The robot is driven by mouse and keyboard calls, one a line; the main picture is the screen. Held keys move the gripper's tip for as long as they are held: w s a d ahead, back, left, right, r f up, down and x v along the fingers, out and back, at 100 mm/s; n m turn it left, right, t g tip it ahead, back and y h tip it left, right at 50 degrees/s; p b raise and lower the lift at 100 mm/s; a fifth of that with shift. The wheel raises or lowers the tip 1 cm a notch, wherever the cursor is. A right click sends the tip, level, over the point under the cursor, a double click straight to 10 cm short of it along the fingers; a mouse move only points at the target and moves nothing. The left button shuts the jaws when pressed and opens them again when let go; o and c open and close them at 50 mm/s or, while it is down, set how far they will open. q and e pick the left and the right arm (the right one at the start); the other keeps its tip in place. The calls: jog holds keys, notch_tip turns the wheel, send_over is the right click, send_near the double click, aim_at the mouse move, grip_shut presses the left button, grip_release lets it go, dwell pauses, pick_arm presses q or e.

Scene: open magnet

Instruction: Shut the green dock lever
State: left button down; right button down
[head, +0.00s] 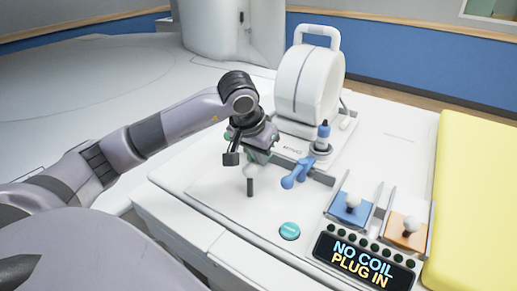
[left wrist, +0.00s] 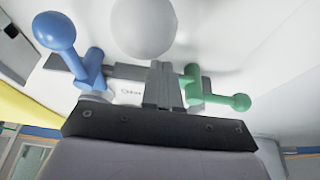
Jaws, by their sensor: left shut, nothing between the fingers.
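The green lever (left wrist: 225,100) shows in the left wrist view, its arm reaching right to a rounded end. My left gripper (left wrist: 160,72) is shut and empty, its fingers just left of the green lever's pivot in that view. I cannot tell whether they touch it. In the head view my left gripper (head: 252,157) is low over the white dock panel and hides most of the green lever. A blue lever (head: 295,174) lies to its right; it also shows at the left of the left wrist view (left wrist: 58,34). My right gripper is not in view.
A grey ball (left wrist: 145,24) is close beyond the fingers. A white ring-shaped coil (head: 306,84) stands behind the levers. A teal button (head: 289,231), blue and orange slider blocks, and a display (head: 364,263) reading "NO COIL PLUG IN" are in front. A yellow pad (head: 478,200) lies right.

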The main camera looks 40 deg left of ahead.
pick_arm(q)
jog(key=shift+w+d+n+y, duration=0.2)
jog(key=shift+w+n+y, duration=0.15)
jog(key=shift+n, duration=0.45)
jog(key=shift+w+d, duration=0.1)
jog(key=shift+w, duration=0.2)
dwell(0.3)
jog(key=shift+w+d, duration=0.15)
jog(key=shift+w, duration=0.6)
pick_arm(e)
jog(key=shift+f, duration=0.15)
pick_arm(q)
jog(key=shift+w+f, duration=0.1)
jog(key=shift+w, duration=0.1)
jog(key=shift+d, duration=0.1)
